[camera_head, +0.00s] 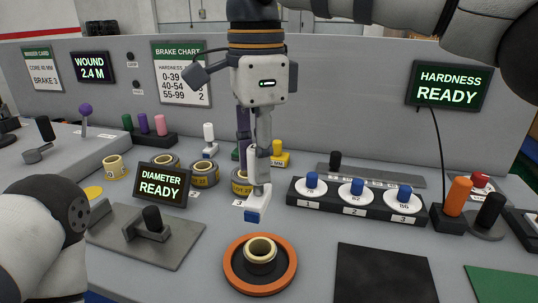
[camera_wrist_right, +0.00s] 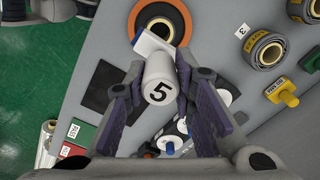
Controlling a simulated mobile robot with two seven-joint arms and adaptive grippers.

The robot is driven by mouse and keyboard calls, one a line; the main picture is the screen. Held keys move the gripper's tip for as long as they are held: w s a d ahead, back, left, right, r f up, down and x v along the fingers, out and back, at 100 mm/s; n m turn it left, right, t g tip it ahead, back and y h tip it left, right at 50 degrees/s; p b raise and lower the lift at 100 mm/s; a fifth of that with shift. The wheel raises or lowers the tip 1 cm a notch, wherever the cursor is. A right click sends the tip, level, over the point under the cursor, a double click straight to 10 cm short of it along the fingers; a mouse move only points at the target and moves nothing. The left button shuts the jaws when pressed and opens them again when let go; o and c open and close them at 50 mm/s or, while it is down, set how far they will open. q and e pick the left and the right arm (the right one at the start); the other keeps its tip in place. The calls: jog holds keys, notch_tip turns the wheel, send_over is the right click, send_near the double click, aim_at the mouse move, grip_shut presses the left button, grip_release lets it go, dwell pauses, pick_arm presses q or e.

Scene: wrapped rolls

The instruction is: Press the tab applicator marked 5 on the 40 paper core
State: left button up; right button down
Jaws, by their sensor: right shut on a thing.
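My right gripper (camera_head: 254,160) is shut on the tab applicator marked 5 (camera_wrist_right: 157,88), a white cylinder with a black 5 and a blue-and-white foot. Its foot also shows in the head view (camera_head: 256,215). The gripper holds it upright above the table, behind a short paper core (camera_head: 261,250) that stands on an orange-rimmed round plate (camera_head: 232,276). The core and plate also show at the top of the wrist view (camera_wrist_right: 160,32). My left gripper is out of view.
Wrapped rolls (camera_head: 204,175) stand behind and left of my gripper. A black rack with three blue-knobbed discs (camera_head: 357,198) lies to the right. A dark mat (camera_head: 385,275) and green mat (camera_head: 505,283) lie front right. The DIAMETER READY display (camera_head: 161,186) stands left.

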aim_at(259, 193)
jog(key=shift+r, duration=0.1)
jog(key=shift+f, duration=0.2)
notch_tip(259, 193, down, 7)
jog(key=shift+f, duration=0.2)
jog(key=shift+f, duration=0.85)
dwell(1.6)
jog(key=shift+r, duration=4.1)
